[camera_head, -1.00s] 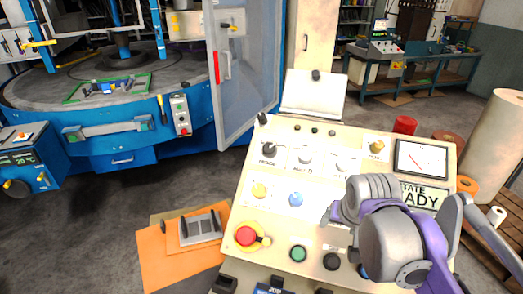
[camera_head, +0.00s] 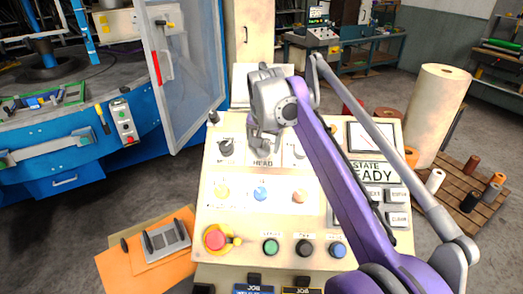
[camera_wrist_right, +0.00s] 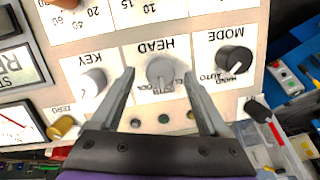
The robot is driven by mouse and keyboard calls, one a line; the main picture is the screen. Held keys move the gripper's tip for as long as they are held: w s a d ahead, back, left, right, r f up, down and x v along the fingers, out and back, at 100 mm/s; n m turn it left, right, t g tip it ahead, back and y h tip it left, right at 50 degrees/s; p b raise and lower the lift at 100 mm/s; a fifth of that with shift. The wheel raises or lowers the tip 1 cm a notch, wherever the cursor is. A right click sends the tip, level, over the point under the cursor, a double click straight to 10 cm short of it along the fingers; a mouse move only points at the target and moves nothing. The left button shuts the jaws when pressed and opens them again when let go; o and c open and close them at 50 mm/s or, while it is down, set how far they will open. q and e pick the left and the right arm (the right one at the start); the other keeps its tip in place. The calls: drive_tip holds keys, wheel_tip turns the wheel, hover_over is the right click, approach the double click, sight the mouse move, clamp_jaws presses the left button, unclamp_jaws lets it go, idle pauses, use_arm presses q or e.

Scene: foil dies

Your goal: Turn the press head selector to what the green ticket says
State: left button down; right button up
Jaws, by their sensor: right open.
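The press head selector is a grey knob (camera_wrist_right: 160,74) on a white plate marked HEAD, in the middle of the right wrist view. Small position words are printed around it, partly covered by the knob. In the head view, the HEAD plate (camera_head: 263,162) shows below my right gripper (camera_head: 264,138), which hides much of the knob. In the wrist view, my right gripper's open fingers reach over the plate on either side of the knob, with gaps to both. I cannot make out a green ticket in any view. My left gripper is out of view.
A dark MODE knob (camera_wrist_right: 234,60) and a pale KEY knob (camera_wrist_right: 93,82) flank the selector. The cream console (camera_head: 210,190) also carries a red stop button (camera_head: 215,238), coloured dials and a meter (camera_head: 371,143). An open clear door (camera_head: 190,70) stands behind on the left.

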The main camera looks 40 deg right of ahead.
sight(263, 149)
drive_tip(key=shift+x, duration=1.75)
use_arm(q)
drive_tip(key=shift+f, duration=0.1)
use_arm(e)
clamp_jaws()
drive_tip(key=shift+m, duration=0.3)
drive_tip(key=m, duration=0.3)
drive_tip(key=shift+w+a+r+t+p, duration=0.1)
drive_tip(key=shift+t+p, duration=0.3)
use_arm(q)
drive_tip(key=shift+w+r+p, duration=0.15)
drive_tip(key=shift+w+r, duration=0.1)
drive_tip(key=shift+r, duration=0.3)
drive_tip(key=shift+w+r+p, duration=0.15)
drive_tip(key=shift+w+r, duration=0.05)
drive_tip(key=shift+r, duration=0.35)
use_arm(e)
drive_tip(key=shift+m+t, duration=0.5)
drive_tip(key=shift+m, duration=1.9)
